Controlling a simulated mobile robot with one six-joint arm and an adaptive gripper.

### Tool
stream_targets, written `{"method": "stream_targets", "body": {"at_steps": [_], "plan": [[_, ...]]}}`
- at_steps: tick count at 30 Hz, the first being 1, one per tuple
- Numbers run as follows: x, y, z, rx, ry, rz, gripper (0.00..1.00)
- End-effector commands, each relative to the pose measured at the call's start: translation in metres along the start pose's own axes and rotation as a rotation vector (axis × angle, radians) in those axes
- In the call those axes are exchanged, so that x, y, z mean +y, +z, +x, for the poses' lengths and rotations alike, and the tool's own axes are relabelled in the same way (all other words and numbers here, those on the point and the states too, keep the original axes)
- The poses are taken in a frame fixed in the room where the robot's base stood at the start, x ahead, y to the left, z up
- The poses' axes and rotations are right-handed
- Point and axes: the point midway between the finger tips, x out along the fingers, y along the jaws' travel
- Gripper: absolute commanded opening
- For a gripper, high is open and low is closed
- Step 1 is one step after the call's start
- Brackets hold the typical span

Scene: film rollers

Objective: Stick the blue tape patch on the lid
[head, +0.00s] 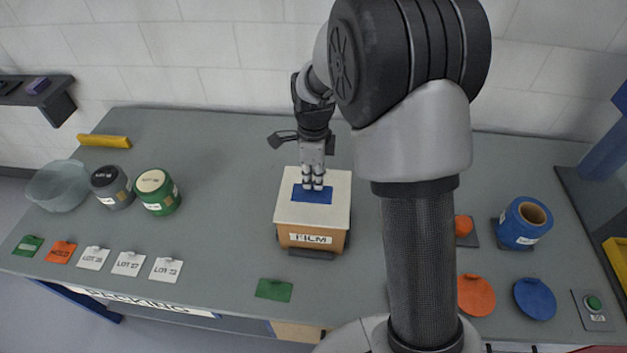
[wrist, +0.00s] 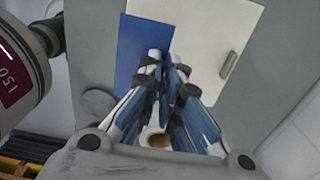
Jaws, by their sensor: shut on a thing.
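The blue tape patch (head: 301,194) is at the lid's middle in the head view. It shows as a flat blue sheet (wrist: 139,55) in the wrist view, covering part of the lid. The white lid (head: 307,214) sits on the brown box labelled FILM (head: 286,236); its small grey tab shows in the wrist view (wrist: 228,65). My gripper (head: 313,187) points down over the patch, with its fingertips close together on it. In the wrist view my gripper (wrist: 167,57) is shut on the patch near its edge. I cannot tell whether the whole patch touches the lid.
A green card (head: 274,290) lies in front of the box. Several lot cards (head: 128,263) line the front left, with two jars (head: 157,191) and a clear bowl (head: 60,187) behind.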

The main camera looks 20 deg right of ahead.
Motion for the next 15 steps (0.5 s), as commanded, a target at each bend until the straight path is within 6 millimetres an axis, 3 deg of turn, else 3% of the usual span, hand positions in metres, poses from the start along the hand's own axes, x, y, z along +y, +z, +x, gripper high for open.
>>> {"method": "stream_targets", "body": {"at_steps": [15], "plan": [[0.000, 0.000, 0.052, 0.000, 0.000, 0.001, 0.00]]}}
